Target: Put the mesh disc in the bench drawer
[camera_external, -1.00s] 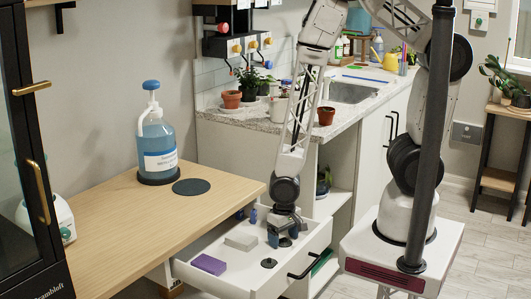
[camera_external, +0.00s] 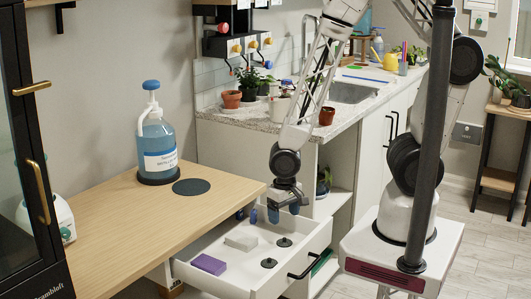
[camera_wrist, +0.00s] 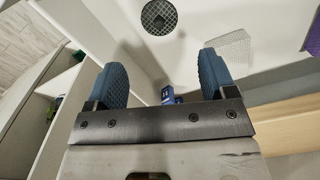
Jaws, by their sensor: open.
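The mesh disc (camera_wrist: 159,17), round and dark with a grid face, lies on the drawer floor at the top of the wrist view. In the external view, two small dark discs with raised centres lie in the open bench drawer (camera_external: 211,279): one farther back (camera_external: 284,242), one nearer the front (camera_external: 269,264). I cannot tell for certain which is the mesh one. My gripper (camera_external: 284,213) is open and empty above the drawer, clear of both discs. Its blue fingers also show spread in the wrist view (camera_wrist: 163,65).
The drawer also holds a purple block (camera_external: 209,264), a pale grey block (camera_external: 241,241) and small blue items (camera_external: 240,214) at its back. On the wooden bench (camera_external: 120,220) stand a blue pump bottle (camera_external: 158,145) and a flat dark round pad (camera_external: 192,187).

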